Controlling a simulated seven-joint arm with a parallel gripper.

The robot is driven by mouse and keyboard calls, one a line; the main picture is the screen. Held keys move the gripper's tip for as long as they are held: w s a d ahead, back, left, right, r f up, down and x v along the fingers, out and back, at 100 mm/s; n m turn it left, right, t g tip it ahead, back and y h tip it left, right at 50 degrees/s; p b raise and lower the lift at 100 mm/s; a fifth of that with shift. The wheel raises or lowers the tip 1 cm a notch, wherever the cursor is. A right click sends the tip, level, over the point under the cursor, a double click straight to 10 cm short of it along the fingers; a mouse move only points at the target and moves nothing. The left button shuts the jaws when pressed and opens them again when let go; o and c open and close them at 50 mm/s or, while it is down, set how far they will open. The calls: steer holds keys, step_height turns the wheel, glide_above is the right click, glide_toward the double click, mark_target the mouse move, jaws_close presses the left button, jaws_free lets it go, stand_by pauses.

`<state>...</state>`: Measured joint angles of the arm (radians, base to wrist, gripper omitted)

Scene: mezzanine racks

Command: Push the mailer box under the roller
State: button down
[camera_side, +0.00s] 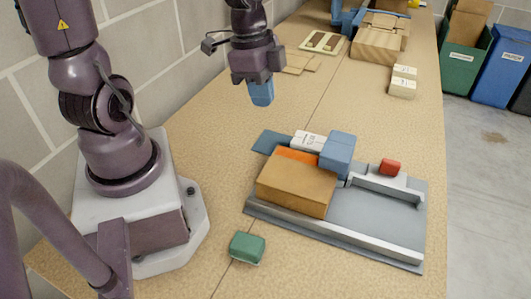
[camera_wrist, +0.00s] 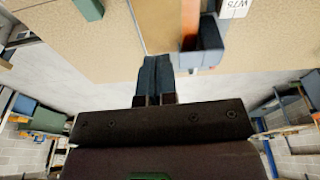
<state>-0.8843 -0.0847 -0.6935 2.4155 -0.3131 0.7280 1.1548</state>
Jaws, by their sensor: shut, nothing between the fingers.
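The tan mailer box (camera_side: 297,187) lies flat on a grey fixture (camera_side: 378,214) in the side view. An orange strip (camera_side: 297,156) runs along its far edge and also shows in the wrist view (camera_wrist: 190,18). A blue block (camera_side: 338,150), perhaps the roller's housing, stands at the box's far right corner; I cannot make out the roller itself. My gripper (camera_side: 262,102) is shut and empty, held above the table behind the fixture, apart from the box. Its blue fingers (camera_wrist: 156,62) are together in the wrist view.
A white labelled block (camera_side: 308,141) sits behind the box. A red block (camera_side: 390,167) tops a grey rail at right. A green block (camera_side: 247,247) lies in front left. Wooden boxes (camera_side: 376,45) stand farther back.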

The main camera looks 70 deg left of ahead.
steer(key=w+d+n+t+h, duration=0.1)
steer(key=w+d+n+h, duration=0.5)
steer(key=d+n+h, duration=0.75)
steer(key=w+a+f+n+t+y, duration=0.15)
steer(key=w+n+t, duration=0.35)
steer(key=n, duration=0.6)
steer(key=w+a+r+n+t, duration=0.15)
steer(key=w+n+t, duration=0.35)
steer(key=n, duration=0.6)
step_height(320, 180, down, 5)
steer(key=w+r+v, duration=0.1)
steer(key=v, duration=2)
steer(key=shift+m, duration=0.45)
steer(key=f, duration=1)
steer(key=s+f, duration=0.1)
steer(key=f, duration=0.5)
steer(key=shift+a, duration=0.35)
steer(key=shift+w+d+r, duration=0.15)
steer(key=shift+w+d, duration=0.15)
steer(key=shift+w, duration=0.05)
